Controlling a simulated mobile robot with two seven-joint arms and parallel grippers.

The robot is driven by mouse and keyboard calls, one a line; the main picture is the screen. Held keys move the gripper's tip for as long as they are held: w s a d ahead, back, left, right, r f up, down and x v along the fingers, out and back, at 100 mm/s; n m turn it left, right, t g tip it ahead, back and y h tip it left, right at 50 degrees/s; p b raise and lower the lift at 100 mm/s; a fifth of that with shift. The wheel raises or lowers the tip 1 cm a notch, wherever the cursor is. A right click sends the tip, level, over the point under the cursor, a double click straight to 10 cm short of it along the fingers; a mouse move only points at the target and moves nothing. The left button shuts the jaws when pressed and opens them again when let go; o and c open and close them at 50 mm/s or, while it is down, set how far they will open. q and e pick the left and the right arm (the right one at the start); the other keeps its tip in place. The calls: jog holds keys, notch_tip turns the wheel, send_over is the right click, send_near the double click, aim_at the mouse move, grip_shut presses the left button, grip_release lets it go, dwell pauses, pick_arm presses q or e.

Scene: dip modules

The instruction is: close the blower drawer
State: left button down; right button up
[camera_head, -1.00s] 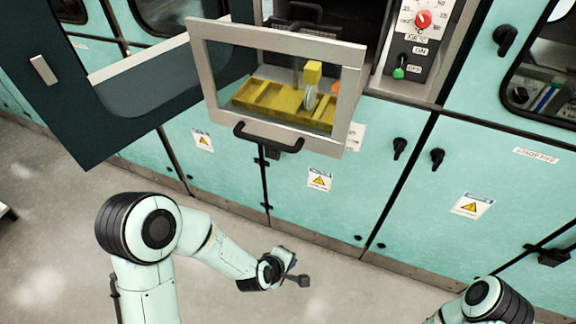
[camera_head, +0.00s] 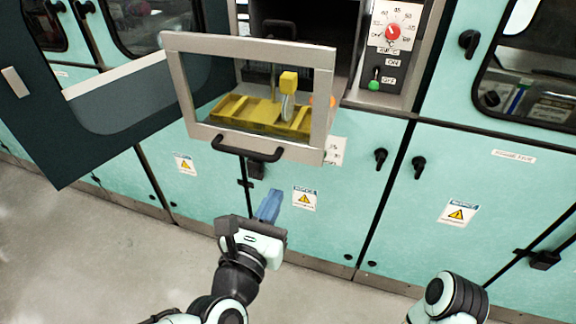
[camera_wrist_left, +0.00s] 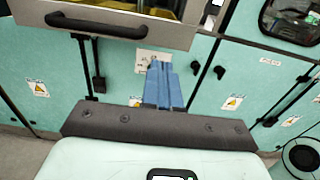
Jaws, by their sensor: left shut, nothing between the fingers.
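The blower drawer (camera_head: 322,112) stands pulled out from the teal cabinet, with a grey frame, a clear front window and a yellow part (camera_head: 262,112) inside. Its black bar handle (camera_head: 246,150) is at the lower edge of the front. The handle also shows at the upper left of the left wrist view (camera_wrist_left: 95,25). My left gripper (camera_head: 270,206) is below the drawer front and apart from it, with its blue fingers shut and empty, pointing up toward the cabinet. The fingers also show in the left wrist view (camera_wrist_left: 163,84). My right gripper is not visible; only part of my right arm shows.
A dark cabinet door (camera_head: 75,115) stands open at the left. A control panel with a red knob (camera_head: 393,32) and a green switch (camera_head: 374,85) is right of the drawer. Black latches (camera_head: 381,158) stick out from the lower doors. The floor in front is clear.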

aim_at(294, 158)
pick_arm(q)
jog(key=p+x, duration=0.2)
jog(key=x, duration=0.7)
jog(key=shift+w+d, duration=0.1)
jog(key=shift+w, duration=0.2)
jog(key=shift+w+f, duration=0.1)
